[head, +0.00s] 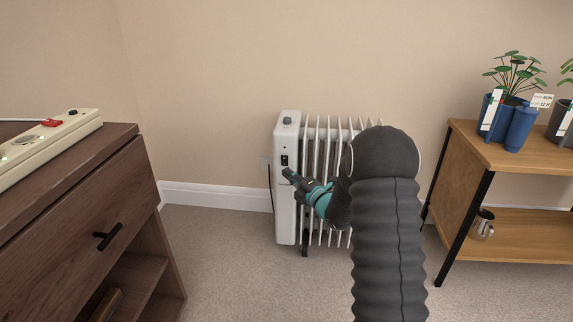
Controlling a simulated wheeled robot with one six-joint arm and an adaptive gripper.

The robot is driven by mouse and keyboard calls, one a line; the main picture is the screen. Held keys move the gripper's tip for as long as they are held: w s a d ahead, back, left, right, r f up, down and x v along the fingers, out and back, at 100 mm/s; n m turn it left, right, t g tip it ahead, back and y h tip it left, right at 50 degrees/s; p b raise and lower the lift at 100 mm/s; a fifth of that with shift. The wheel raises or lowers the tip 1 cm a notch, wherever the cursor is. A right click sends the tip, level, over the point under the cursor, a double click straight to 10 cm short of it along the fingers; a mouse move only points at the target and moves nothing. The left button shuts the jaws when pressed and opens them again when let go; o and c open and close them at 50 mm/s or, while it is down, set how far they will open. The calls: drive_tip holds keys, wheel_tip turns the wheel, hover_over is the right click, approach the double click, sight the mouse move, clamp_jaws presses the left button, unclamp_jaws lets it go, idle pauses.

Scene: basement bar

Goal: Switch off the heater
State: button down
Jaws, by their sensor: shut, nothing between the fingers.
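The heater (287,212) is a white, finned radiator standing upright on the carpet against the back wall. A round dark knob (287,120) sits on top of its end panel. A black switch (284,160) is on the upper front of that panel. My gripper (286,173) is shut and empty, with its tips just below the switch in the picture. I cannot tell whether the tips touch the panel. My arm covers much of the fins on the right side. The switch's position is too small to read.
A brown dresser (75,215) with a power strip (50,140) on top stands at left. A wooden shelf unit (500,151) with potted plants (515,75) and a metal cup (483,224) stands at right. Carpet (225,265) lies clear before the heater.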

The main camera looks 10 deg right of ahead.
sight(284, 161)
drive_tip(key=shift+w+d+r, duration=0.1)
drive_tip(key=shift+w+r, duration=0.05)
drive_tip(key=shift+w, duration=1.25)
drive_tip(key=shift+w+d+r, duration=0.1)
drive_tip(key=shift+w+r, duration=0.05)
drive_tip(key=shift+w, duration=1.25)
